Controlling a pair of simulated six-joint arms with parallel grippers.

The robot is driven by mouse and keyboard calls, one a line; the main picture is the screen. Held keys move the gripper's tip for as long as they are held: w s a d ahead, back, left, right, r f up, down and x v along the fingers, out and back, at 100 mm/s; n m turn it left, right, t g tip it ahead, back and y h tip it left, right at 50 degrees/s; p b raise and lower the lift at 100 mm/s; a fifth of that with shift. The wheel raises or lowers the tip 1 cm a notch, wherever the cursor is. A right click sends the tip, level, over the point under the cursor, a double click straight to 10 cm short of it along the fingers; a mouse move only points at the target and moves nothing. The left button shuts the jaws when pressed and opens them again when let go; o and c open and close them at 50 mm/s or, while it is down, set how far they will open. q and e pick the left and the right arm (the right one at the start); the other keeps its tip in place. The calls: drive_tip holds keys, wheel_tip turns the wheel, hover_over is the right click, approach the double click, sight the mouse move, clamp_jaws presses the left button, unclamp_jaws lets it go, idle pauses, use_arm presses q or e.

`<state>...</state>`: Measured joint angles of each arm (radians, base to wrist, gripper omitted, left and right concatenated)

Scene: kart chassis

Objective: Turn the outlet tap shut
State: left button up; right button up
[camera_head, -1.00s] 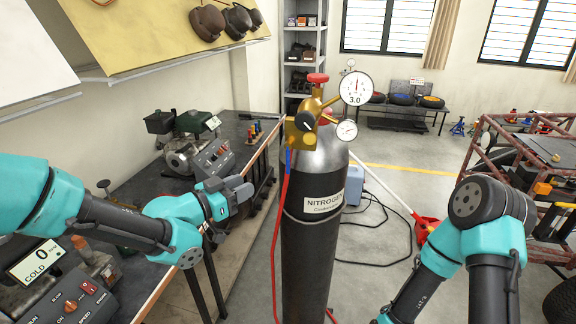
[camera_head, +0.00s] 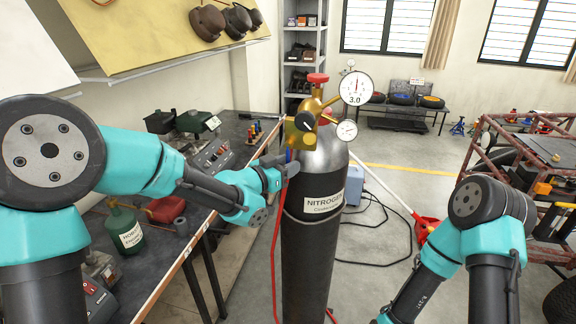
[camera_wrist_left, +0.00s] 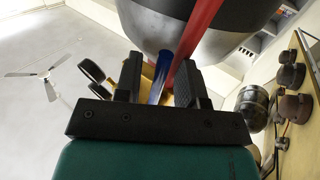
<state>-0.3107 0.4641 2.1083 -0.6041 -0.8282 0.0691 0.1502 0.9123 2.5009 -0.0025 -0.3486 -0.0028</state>
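The nitrogen cylinder (camera_head: 307,250) stands upright with a brass regulator (camera_head: 297,135) on top. A black knob (camera_head: 305,121) faces front on the regulator. A small blue part (camera_head: 288,154) hangs under the brass block, above a red hose (camera_head: 277,250); I cannot tell which of these is the outlet tap. My left gripper (camera_head: 287,168) is at the cylinder's left side, just below the brass block. In the left wrist view its fingers (camera_wrist_left: 160,82) are apart, with the blue part (camera_wrist_left: 160,72) and red hose (camera_wrist_left: 190,50) showing between or beyond them. Contact cannot be told.
A pressure gauge (camera_head: 356,88) reads 3.0 and a smaller gauge (camera_head: 347,130) sits below it. The workbench (camera_head: 195,235) with tools runs along the left. My right arm (camera_head: 480,220) is at the right, its gripper out of frame. A red kart frame (camera_head: 500,150) stands beyond.

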use_arm(q)
drive_tip(key=shift+w+d, duration=0.1)
drive_tip(key=shift+d, duration=0.05)
clamp_jaws()
idle(0.5)
